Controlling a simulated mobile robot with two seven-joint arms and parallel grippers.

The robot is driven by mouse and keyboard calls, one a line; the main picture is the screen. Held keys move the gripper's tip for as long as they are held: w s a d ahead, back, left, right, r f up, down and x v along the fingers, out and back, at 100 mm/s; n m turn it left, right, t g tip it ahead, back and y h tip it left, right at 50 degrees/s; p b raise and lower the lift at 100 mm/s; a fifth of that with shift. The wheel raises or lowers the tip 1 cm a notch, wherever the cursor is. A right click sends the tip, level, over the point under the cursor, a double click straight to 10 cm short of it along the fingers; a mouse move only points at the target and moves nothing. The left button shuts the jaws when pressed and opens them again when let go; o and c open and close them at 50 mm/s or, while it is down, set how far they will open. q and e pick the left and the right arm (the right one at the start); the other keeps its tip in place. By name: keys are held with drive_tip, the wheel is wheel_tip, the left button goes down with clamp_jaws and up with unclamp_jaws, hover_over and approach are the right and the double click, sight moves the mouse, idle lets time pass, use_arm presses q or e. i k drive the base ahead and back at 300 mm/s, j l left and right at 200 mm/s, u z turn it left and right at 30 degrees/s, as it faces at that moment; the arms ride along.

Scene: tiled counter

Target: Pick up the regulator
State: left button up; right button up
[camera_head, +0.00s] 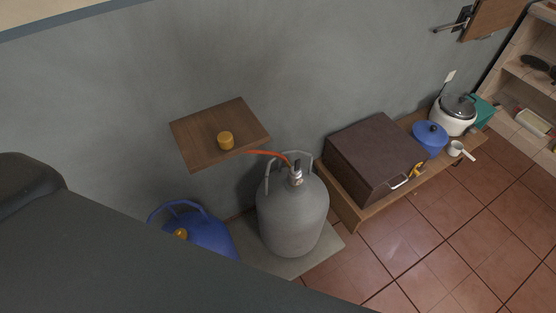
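A grey gas cylinder (292,222) stands upright on a slab against the wall. A small silver fitting, which looks like the regulator (296,177), sits at its top inside the collar handles. An orange-red hose (268,154) runs from near this fitting to the edge of a wooden wall shelf (190,137). A small yellow-orange cylindrical piece (225,141) sits on the shelf; I cannot tell whether it is a cap or part of the regulator. Neither of my grippers is in view.
A blue cylinder (205,232) stands left of the grey one, partly hidden by a dark shape in front. To the right, a low wooden bench (348,208) holds a brown box (372,150), a blue pot (430,139) and a white cooker (455,118). The tiled floor (440,245) is clear.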

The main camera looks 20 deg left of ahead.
sight(294, 178)
drive_tip(key=k+j+u, duration=0.1)
drive_tip(key=u, duration=0.3)
drive_tip(key=k+j+u, duration=0.2)
drive_tip(key=u, duration=0.15)
drive_tip(key=k+j+u, duration=0.15)
drive_tip(key=u, duration=0.25)
drive_tip(key=i+l+u, duration=0.2)
drive_tip(key=l+u, duration=0.15)
drive_tip(key=l, duration=0.55)
drive_tip(key=l+u, duration=0.35)
drive_tip(key=l, duration=0.5)
drive_tip(key=l+u, duration=0.3)
drive_tip(key=l, duration=0.65)
